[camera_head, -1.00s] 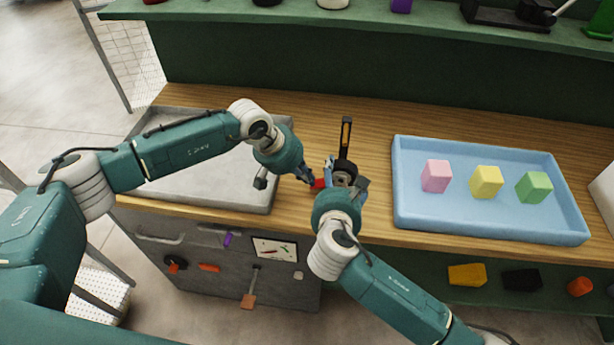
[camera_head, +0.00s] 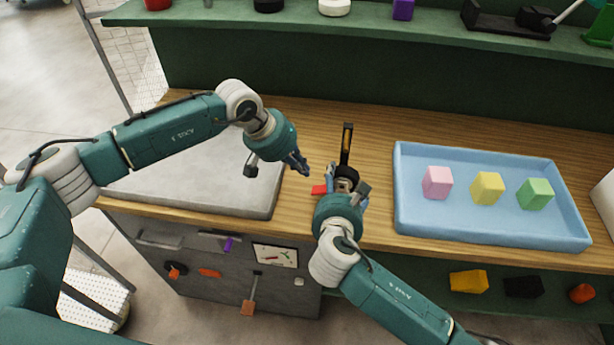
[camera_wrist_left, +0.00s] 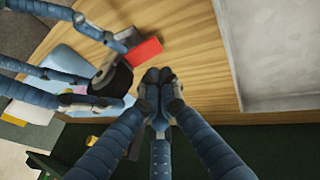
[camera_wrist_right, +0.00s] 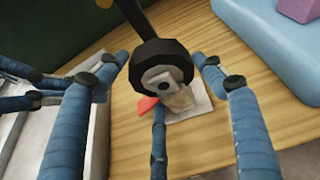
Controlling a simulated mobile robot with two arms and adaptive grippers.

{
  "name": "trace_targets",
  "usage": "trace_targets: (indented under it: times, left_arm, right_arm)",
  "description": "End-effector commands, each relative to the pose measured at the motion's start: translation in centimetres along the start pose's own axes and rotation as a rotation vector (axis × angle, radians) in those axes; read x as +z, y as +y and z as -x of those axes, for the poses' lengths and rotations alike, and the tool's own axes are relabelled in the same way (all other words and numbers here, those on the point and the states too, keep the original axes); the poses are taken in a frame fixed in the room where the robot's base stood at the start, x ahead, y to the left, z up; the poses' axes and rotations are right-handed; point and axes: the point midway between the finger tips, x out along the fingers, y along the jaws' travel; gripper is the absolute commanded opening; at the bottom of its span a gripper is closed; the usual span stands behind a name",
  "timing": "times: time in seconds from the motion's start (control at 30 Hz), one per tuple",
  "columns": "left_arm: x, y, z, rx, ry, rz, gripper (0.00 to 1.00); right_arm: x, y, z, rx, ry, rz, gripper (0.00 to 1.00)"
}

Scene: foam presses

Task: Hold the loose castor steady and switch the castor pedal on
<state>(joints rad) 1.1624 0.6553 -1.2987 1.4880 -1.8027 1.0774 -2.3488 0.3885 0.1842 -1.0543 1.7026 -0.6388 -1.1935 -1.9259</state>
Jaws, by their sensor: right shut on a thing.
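The castor (camera_head: 347,172) stands on the wooden bench, with a black wheel and a pale hub. It shows in the right wrist view (camera_wrist_right: 160,58) and the left wrist view (camera_wrist_left: 115,78). Its red pedal (camera_head: 319,189) sticks out to the left; it is clear in the left wrist view (camera_wrist_left: 145,51) and partly hidden in the right wrist view (camera_wrist_right: 146,105). My right gripper (camera_wrist_right: 163,80) is shut on the castor, its fingers around it. My left gripper (camera_head: 304,168) is shut and empty, up and left of the pedal, apart from it.
A blue tray (camera_head: 402,200) with pink, yellow and green blocks lies to the right. A dark bar with a yellow mark (camera_head: 346,143) extends behind the castor. A green shelf (camera_head: 430,31) runs along the back.

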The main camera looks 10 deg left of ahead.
Motion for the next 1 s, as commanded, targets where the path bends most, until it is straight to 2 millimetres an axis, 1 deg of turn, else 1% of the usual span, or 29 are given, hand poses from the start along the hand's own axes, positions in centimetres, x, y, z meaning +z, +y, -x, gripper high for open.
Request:
trace_targets:
  times: [0.03,0.2,0.3,0.4,0.5,0.6,0.97,1.0]
  left_arm:
    - [-0.1,-0.1,1.4,0.000,0.004,-0.001,0.00]
    - [-0.1,-0.1,5.4,-0.001,0.004,-0.002,0.00]
    - [0.0,-0.1,7.2,0.000,0.002,-0.001,0.00]
    - [0.0,-0.1,8.6,-0.001,0.002,0.000,0.00]
    - [0.1,-0.1,9.3,0.000,0.000,0.000,0.00]
    - [0.1,-0.1,9.7,-0.001,-0.001,0.000,0.00]
    - [0.1,-0.1,9.8,0.000,0.000,0.000,0.00]
    - [0.1,-0.1,9.7,0.000,0.000,0.000,0.00]
  right_arm:
    - [-0.2,-0.2,-0.1,-0.005,0.003,0.004,0.26]
    - [-0.2,-0.2,-0.1,-0.006,0.004,0.005,0.26]
    - [-0.3,-0.2,-0.1,-0.005,0.004,0.005,0.26]
    - [-0.3,-0.2,-0.1,-0.005,0.005,0.005,0.26]
    - [-0.3,-0.2,-0.1,-0.005,0.005,0.005,0.26]
    - [-0.3,-0.2,-0.1,-0.005,0.005,0.005,0.26]
    - [-0.4,-0.2,-0.1,-0.005,0.007,0.005,0.26]
    - [-0.4,-0.2,-0.1,-0.005,0.007,0.005,0.74]
